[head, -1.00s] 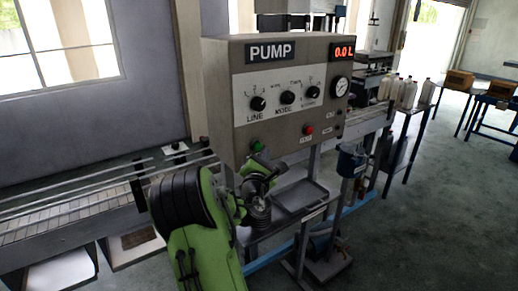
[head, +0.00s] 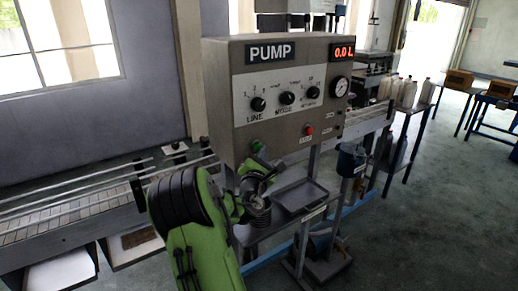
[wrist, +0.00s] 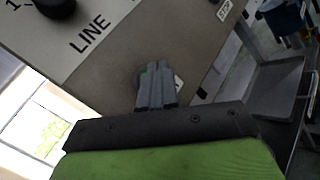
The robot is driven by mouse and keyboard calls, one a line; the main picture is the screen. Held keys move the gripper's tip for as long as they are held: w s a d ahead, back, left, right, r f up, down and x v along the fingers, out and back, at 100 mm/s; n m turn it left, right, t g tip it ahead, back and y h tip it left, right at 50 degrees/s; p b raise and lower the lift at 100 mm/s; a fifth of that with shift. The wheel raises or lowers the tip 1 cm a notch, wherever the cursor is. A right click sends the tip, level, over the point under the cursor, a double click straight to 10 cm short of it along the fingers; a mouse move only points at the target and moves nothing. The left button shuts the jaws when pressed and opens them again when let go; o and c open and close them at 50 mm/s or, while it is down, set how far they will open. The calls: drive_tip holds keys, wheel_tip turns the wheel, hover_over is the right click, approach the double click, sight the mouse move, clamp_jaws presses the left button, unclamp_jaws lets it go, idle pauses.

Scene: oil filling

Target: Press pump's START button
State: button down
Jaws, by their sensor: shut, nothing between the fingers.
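The grey pump panel (head: 222,100) carries a "PUMP" sign and a red display reading 0.0 L. A green button (head: 258,146) sits low on its left part, and a red button (head: 309,130) sits to its right. My gripper (head: 256,162) is shut and empty, just below and in front of the green button. In the wrist view my closed fingers (wrist: 156,70) point at the panel and cover most of the green button (wrist: 145,72). Its label is mostly hidden. I cannot tell whether the tips touch the button.
Three black knobs and a gauge (head: 339,86) are on the panel above the buttons. A roller conveyor (head: 80,195) runs at the left. A tray (head: 300,196) lies under the panel. White bottles (head: 408,92) stand at the right rear; open floor lies at right.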

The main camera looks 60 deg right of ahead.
drive_tip(key=shift+w+d, duration=0.25)
drive_tip(key=shift+w, duration=0.3)
idle(0.6)
drive_tip(key=shift+s, duration=0.1)
drive_tip(key=shift+s+a, duration=0.45)
drive_tip(key=shift+s, duration=0.3)
drive_tip(key=shift+s+a, duration=0.35)
drive_tip(key=shift+s, duration=0.4)
drive_tip(key=shift+s+a, duration=0.4)
drive_tip(key=shift+s, duration=0.35)
drive_tip(key=shift+s+a, duration=0.35)
drive_tip(key=shift+s, duration=0.4)
